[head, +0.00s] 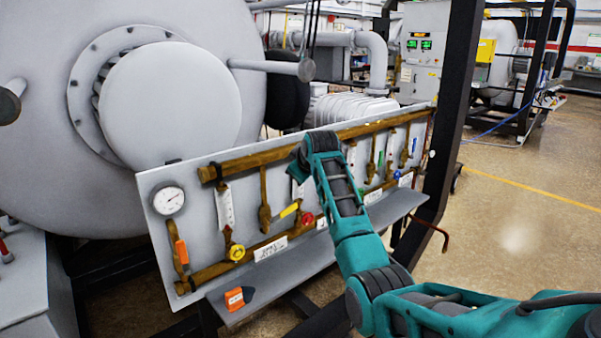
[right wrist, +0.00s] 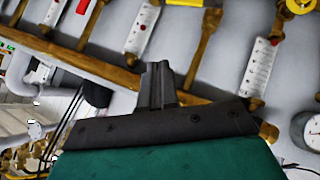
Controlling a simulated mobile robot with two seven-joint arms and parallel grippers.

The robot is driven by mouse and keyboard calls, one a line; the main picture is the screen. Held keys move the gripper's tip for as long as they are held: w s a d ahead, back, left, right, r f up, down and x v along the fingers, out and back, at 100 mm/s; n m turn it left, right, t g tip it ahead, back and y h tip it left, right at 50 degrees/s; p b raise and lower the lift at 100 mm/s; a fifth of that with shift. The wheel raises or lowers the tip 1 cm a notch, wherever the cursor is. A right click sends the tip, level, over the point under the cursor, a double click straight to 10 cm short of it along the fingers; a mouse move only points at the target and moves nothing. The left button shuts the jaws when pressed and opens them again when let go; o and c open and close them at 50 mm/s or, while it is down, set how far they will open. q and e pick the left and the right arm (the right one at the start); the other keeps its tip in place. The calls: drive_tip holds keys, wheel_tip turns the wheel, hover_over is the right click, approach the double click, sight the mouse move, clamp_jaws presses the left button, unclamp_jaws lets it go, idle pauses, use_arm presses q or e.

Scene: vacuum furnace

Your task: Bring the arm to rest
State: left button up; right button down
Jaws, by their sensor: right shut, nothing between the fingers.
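My right arm (head: 345,205), teal and dark grey, reaches in from the lower right in the head view. Its wrist end is raised in front of the middle of the valve panel (head: 190,222). The fingers are hard to make out there. In the right wrist view my right gripper (right wrist: 157,85) shows its dark fingers together, with nothing held. They are in front of the panel and its upper brass pipe (right wrist: 80,60); whether they touch it I cannot tell. My left gripper is not in view.
The panel carries a pressure gauge (head: 169,201), a yellow round handle (head: 237,253), a red one (head: 307,219) and white tags. An orange-labelled item (head: 235,298) sits on the lower ledge. A dark post (head: 447,130) stands right of the panel. Floor (head: 520,210) at right is clear.

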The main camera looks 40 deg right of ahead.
drive_tip(key=s+a+f+y, duration=0.1)
drive_tip(key=s+a+f, duration=0.3)
drive_tip(key=f, duration=0.3)
drive_tip(key=s+a+f, duration=0.4)
drive_tip(key=f, duration=0.4)
drive_tip(key=s+a+f+y, duration=0.1)
drive_tip(key=s+a+f, duration=0.3)
drive_tip(key=f, duration=0.3)
drive_tip(key=s+a+f+y, duration=0.2)
drive_tip(key=s+a+f, duration=0.2)
drive_tip(key=s+a, duration=0.3)
drive_tip(key=s+a+f+t+y, duration=0.1)
drive_tip(key=s+a, duration=0.7)
drive_tip(key=s, duration=0.8)
wheel_tip(320, 180, down, 3)
drive_tip(key=shift+s+a+r+m+y, duration=0.15)
drive_tip(key=shift+s+a+m+y, duration=0.1)
drive_tip(key=shift+s+m+y, duration=0.25)
